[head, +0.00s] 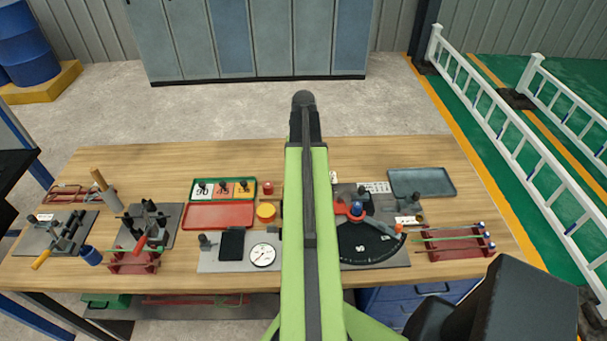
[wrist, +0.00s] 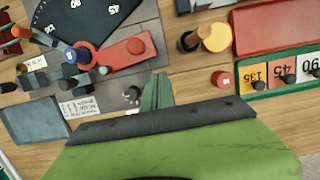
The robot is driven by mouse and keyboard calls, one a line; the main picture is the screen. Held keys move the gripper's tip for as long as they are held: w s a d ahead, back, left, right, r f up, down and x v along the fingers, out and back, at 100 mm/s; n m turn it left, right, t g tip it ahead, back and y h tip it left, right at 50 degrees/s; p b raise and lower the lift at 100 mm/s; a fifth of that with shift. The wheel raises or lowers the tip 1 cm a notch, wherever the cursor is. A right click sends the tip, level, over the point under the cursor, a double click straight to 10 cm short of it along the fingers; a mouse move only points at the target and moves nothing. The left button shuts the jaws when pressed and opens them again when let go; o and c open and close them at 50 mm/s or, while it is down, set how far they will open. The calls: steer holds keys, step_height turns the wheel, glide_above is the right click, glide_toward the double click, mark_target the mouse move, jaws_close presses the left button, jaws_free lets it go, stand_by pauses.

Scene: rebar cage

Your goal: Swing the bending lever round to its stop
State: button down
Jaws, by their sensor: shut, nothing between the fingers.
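The bending lever (head: 380,220) is a bar running from a blue-capped pivot (head: 357,209) to an orange ball end (head: 398,228), along the right side of a black fan-shaped dial (head: 368,245). In the wrist view, which looks from the opposite side, the lever (wrist: 45,41) runs up-left from the blue cap (wrist: 71,56). A red arm (wrist: 125,53) lies on the other side of the pivot. My gripper (wrist: 158,92) is shut and empty, clear of the lever, mostly hidden behind its own green and black body. In the head view my arm hides it. I cannot make out the stop.
A red tray (head: 218,215), a yellow-topped knob (head: 266,211) and a round gauge (head: 263,255) lie left of my arm. A grey tray (head: 422,182) and a red rack with rods (head: 455,240) flank the bender on the right. Bare wood shows along the bench's back edge.

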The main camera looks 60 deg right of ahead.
steer(key=s+d+r+m+p, duration=0.2)
steer(key=s+d+r+m, duration=0.1)
steer(key=d, duration=0.2)
steer(key=shift+t, duration=0.3)
steer(key=b+x, duration=1.1)
steer(key=x, duration=0.1)
steer(key=shift+w, duration=0.15)
steer(key=a, duration=0.1)
steer(key=s+a+r+p, duration=0.1)
steer(key=a, duration=0.1)
steer(key=shift+a+r, duration=0.1)
steer(key=shift+r, duration=0.05)
steer(key=shift+s+a, duration=0.2)
steer(key=shift+a, duration=0.15)
